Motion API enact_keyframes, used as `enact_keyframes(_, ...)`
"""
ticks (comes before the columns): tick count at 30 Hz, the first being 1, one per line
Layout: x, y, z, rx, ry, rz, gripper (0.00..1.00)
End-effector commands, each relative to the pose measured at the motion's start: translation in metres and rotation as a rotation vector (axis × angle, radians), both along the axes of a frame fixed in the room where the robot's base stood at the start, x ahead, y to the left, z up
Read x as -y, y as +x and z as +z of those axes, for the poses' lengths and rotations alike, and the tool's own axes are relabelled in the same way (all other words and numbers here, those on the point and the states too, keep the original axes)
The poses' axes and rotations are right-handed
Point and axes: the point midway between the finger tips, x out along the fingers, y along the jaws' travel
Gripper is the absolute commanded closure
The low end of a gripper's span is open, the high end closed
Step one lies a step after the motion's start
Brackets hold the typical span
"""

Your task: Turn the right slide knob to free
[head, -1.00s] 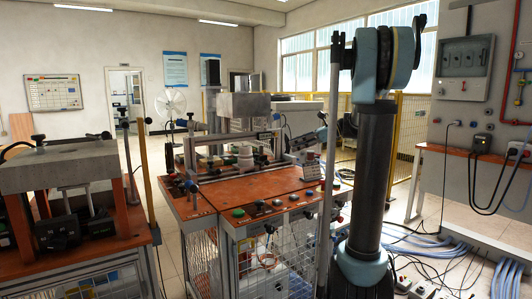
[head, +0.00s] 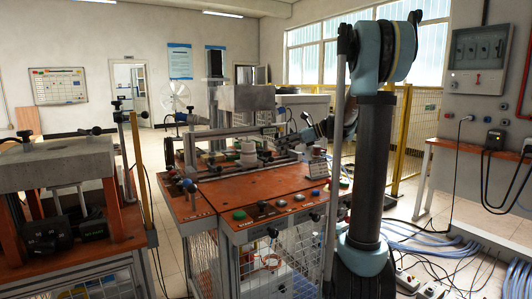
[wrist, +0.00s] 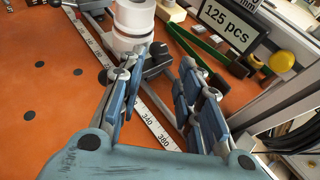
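A black slide knob (wrist: 158,60) shows in the wrist view beside a ruled scale (wrist: 152,125), next to a stack of white rings. I cannot tell for sure that it is the right slide knob. My gripper (wrist: 160,62) is open, its two blue-grey fingers spread on either side of the knob, with no clear grip on it. The knob is too small to make out there.
A "125 pcs" sign (wrist: 229,24), a yellow button (wrist: 281,61) and a metal rail (wrist: 270,95) lie right of my gripper in the wrist view. The orange tabletop (wrist: 45,90) on the left is mostly clear, with several dark holes. Cables (head: 430,240) cover the floor at right.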

Motion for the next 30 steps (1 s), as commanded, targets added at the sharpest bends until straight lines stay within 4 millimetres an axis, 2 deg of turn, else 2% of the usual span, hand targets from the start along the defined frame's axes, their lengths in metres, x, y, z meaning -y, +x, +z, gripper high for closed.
enact_keyframes(6,-0.036,0.006,-0.015,0.0,0.0,0.003,0.68)
enact_keyframes(12,-0.06,0.011,-0.025,-0.001,0.0,0.002,0.68)
enact_keyframes(18,-0.071,0.013,-0.03,0.0,0.0,0.001,0.68)
enact_keyframes(27,-0.072,0.013,-0.03,0.0,0.0,0.001,0.68)
enact_keyframes(30,-0.073,0.013,-0.03,0.0,0.0,0.001,0.91)
